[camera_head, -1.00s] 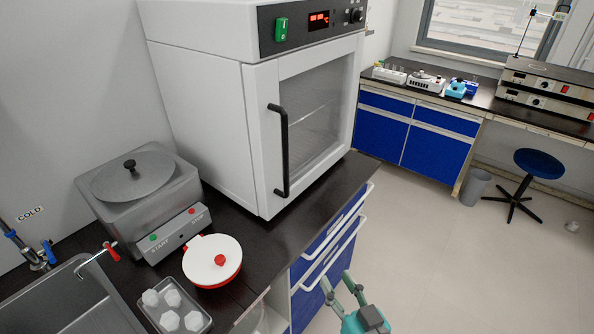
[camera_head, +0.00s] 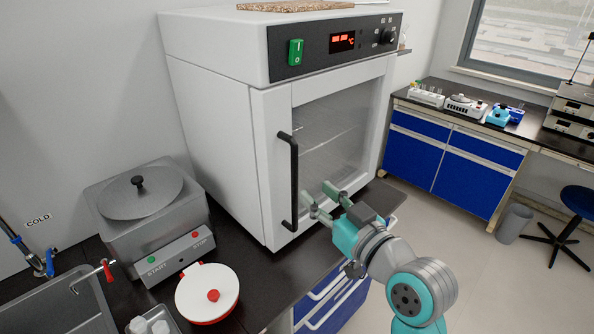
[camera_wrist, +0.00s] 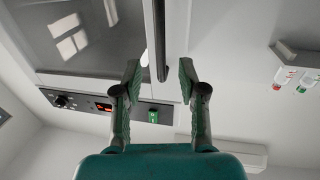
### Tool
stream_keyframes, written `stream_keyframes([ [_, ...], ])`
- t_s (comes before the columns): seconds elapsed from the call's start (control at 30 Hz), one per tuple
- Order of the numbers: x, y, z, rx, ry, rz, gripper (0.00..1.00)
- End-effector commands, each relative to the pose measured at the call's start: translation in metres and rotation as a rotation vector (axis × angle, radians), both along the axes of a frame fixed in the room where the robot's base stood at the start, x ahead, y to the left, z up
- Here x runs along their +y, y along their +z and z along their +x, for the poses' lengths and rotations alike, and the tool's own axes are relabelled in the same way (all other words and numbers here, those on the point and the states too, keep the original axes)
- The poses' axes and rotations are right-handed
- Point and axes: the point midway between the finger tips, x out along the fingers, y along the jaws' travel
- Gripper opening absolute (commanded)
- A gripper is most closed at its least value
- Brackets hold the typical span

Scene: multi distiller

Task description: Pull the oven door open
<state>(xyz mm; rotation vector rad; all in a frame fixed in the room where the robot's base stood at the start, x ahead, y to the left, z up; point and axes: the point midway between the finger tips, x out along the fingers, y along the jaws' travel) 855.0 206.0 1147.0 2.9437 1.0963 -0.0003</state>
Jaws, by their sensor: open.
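The white oven (camera_head: 215,140) stands on the black counter, and its glass door (camera_head: 335,140) looks shut. A black vertical bar handle (camera_head: 294,185) is on the door's left side. My gripper (camera_head: 318,192) is open and empty in front of the door, just right of the handle in the head view. In the wrist view the handle (camera_wrist: 160,40) shows between the two open fingers (camera_wrist: 159,72), with a gap on both sides. That view is upside down, with the oven's control panel below. I cannot tell how far the fingertips are from the handle.
A steel water bath (camera_head: 150,220) and a white-lidded red pot (camera_head: 207,293) stand on the counter left of the oven. A sink (camera_head: 60,305) is at the lower left. Blue drawers (camera_head: 335,305) lie under the counter.

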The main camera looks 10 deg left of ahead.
Motion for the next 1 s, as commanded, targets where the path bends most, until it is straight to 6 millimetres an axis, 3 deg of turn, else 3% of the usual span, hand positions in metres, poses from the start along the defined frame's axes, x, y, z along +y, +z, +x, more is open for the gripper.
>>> stream_keyframes([
  [0.5,0.054,0.0,0.062,0.001,-0.001,0.001,0.41],
  [0.97,0.06,0.0,0.07,0.0,-0.001,0.001,0.41],
  [1.0,0.06,0.0,0.07,0.0,-0.001,0.001,0.31],
])
